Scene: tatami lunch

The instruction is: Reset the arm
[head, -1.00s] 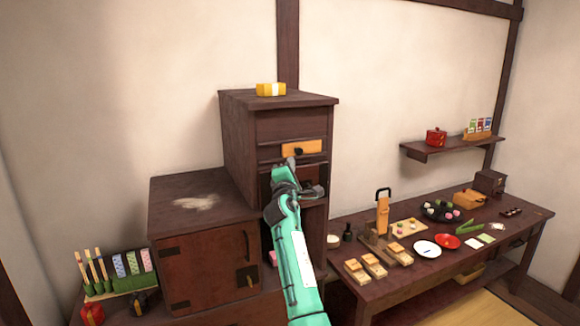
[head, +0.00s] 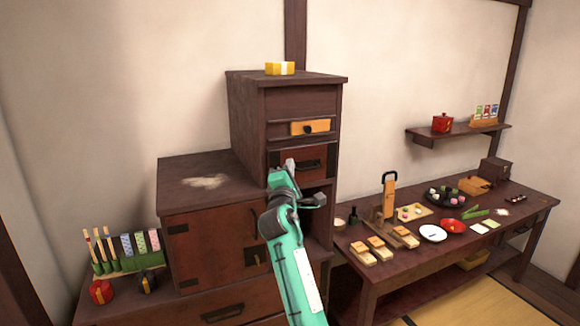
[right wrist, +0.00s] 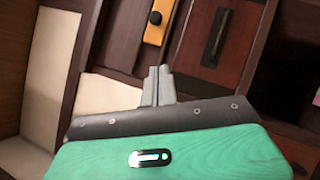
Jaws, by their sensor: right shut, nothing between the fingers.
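My right arm, with a green casing, reaches up in the middle of the head view. My right gripper (head: 290,164) is shut and empty. It is in front of the dark wooden cabinet (head: 250,112), over its red-brown drawer below the light wood drawer (head: 310,127). In the right wrist view the two grey fingers (right wrist: 158,86) are together with nothing between them. That view also shows the light drawer with its black knob (right wrist: 157,18) and the red-brown drawer with a dark handle (right wrist: 217,38). My left gripper is not in view.
A low table (head: 500,212) at right holds wooden blocks, plates, a black tray and a red dish. A wall shelf (head: 460,133) has a red pot. A yellow box (head: 280,68) tops the cabinet. Brushes and folded cloths (head: 125,255) stand at left.

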